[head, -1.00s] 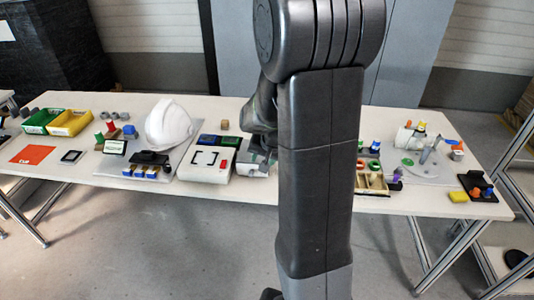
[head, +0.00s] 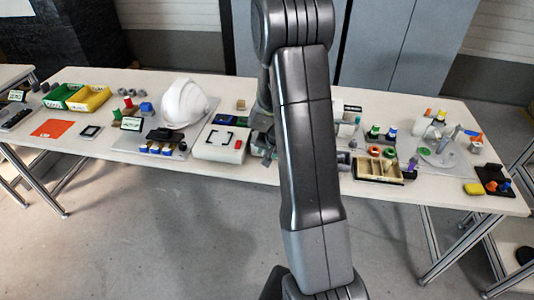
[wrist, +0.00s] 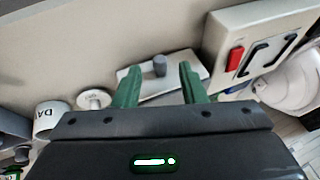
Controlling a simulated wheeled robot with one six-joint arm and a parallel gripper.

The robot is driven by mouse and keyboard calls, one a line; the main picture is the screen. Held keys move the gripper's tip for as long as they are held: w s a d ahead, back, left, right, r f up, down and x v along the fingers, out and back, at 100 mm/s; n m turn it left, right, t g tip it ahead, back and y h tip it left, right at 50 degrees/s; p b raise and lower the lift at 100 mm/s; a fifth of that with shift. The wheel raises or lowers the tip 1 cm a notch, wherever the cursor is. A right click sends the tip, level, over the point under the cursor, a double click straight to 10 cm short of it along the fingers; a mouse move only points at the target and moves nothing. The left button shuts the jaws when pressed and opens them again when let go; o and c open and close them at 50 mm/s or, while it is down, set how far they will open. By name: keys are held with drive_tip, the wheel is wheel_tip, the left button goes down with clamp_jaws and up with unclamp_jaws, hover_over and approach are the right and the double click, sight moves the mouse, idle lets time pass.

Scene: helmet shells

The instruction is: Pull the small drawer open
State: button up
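In the wrist view a light drawer front (wrist: 139,80) with a dark grey round knob (wrist: 160,65) lies just beyond my gripper (wrist: 158,80). Its two green fingers are spread apart, with the knob showing in the gap between them. I cannot tell whether the tips reach past the knob; no contact is visible. In the head view my gripper (head: 264,148) is at the table's front, right of the white box, partly behind my arm. The drawer is hidden by my arm there.
A white box (head: 213,153) with a red button stands left of my gripper, with a white helmet (head: 184,103) farther left. A compartment tray (head: 378,178) is right of my arm. In the wrist view a white cylinder (wrist: 48,116) and round disc (wrist: 94,98) lie left.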

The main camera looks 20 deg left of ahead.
drive_tip(key=shift+x, duration=0.85)
